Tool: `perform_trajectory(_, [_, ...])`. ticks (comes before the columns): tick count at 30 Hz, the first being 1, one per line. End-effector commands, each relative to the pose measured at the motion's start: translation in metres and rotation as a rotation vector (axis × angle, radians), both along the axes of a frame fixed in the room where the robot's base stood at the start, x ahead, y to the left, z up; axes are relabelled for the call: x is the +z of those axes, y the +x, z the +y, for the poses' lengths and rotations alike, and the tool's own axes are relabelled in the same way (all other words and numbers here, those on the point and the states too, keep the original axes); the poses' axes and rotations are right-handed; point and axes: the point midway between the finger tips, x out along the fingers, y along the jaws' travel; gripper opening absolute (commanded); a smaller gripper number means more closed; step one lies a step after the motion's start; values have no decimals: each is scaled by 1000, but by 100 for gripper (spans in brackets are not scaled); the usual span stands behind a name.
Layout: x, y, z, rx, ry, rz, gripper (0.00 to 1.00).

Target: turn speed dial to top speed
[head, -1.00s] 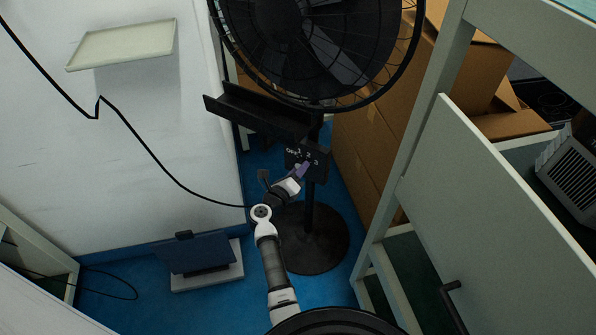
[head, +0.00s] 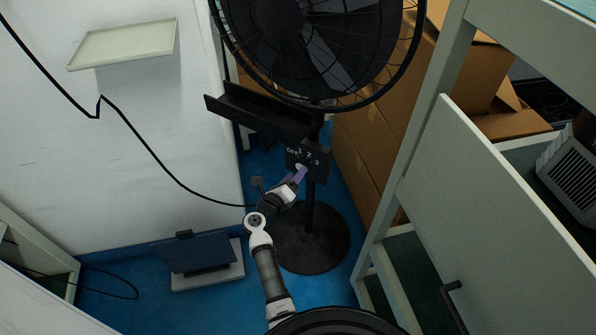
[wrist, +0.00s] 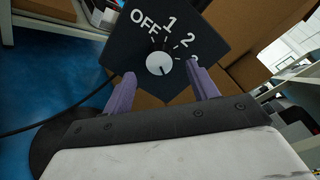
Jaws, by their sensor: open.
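The speed dial is a round white knob (wrist: 159,64) on a dark control box (wrist: 205,30) marked OFF, 1, 2 and 3. In the head view the box (head: 320,172) sits on the fan's post below the fan (head: 320,45). My gripper (head: 301,174) is in front of the box, its purple fingers pointing at it. In the wrist view my gripper (wrist: 159,74) is open, with one finger on each side of the knob in the picture. The fingers look apart from the knob. The right finger partly covers the 3. Which mark the knob points to is unclear.
A black tray-like channel (head: 262,118) juts out above the box. Cardboard boxes (head: 365,140) stand close on the right, beside a pale rack (head: 425,130). A white wall or cabinet (head: 130,190) with a black cable is on the left. The fan's round base (head: 310,245) is below.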

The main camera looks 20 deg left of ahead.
Motion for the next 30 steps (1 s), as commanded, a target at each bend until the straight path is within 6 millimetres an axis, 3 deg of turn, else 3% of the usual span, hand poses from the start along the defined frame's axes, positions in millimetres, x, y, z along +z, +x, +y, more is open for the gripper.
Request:
perform_trajectory(6, [1, -52, 8, 3, 0, 2, 59])
perform_trajectory(13, [4, -92, 15, 1, 0, 2, 59])
perform_trajectory(19, [5, -105, 17, 0, 0, 1, 59])
perform_trajectory(30, [5, -105, 17, 0, 0, 1, 59])
